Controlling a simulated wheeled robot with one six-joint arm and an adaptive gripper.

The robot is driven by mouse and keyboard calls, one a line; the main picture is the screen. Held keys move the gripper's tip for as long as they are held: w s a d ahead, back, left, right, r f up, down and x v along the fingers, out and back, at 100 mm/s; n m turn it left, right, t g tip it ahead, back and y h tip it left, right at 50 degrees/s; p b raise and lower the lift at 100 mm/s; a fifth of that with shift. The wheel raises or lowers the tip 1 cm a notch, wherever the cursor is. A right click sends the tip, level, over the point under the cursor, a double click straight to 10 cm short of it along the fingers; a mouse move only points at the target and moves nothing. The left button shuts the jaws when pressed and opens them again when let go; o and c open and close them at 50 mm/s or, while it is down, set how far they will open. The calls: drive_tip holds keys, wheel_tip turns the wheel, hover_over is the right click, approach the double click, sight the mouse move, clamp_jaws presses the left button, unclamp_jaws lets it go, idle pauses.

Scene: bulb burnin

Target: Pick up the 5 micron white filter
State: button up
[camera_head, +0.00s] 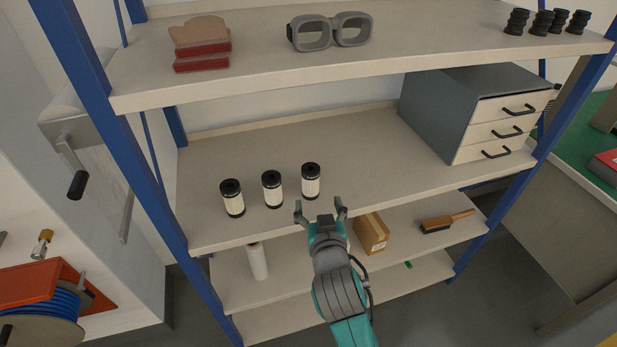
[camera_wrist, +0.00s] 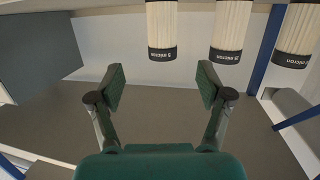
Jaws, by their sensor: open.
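Three white pleated filters with black end caps stand upright in a row on the middle shelf: a left one (camera_head: 232,199), a middle one (camera_head: 272,189) and a right one (camera_head: 311,181). The wrist view is upside down, so the right one shows leftmost there (camera_wrist: 161,28). Its cap label ends in "micron" and seems to carry a single digit, 5, but the print is tiny. My gripper (camera_head: 320,208) is open and empty at the shelf's front edge, facing the right filter. That filter lines up between the fingers (camera_wrist: 162,86), beyond their tips.
The middle shelf (camera_head: 360,150) is clear right of the filters up to a grey drawer cabinet (camera_head: 430,110). Goggles (camera_head: 330,31) sit on the shelf above. A cardboard box (camera_head: 371,235) and a brush (camera_head: 445,222) lie on the shelf below. Blue posts flank the rack.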

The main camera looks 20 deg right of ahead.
sight(312, 180)
drive_tip(key=shift+r+x, duration=0.2)
drive_tip(key=shift+x, duration=1.75)
drive_tip(key=shift+r+x, duration=0.2)
drive_tip(key=shift+x, duration=1.75)
drive_tip(key=shift+r+x, duration=0.15)
drive_tip(key=shift+x, duration=1.75)
drive_tip(key=shift+w+a, duration=0.15)
drive_tip(key=shift+a, duration=0.05)
drive_tip(key=c, duration=1.3)
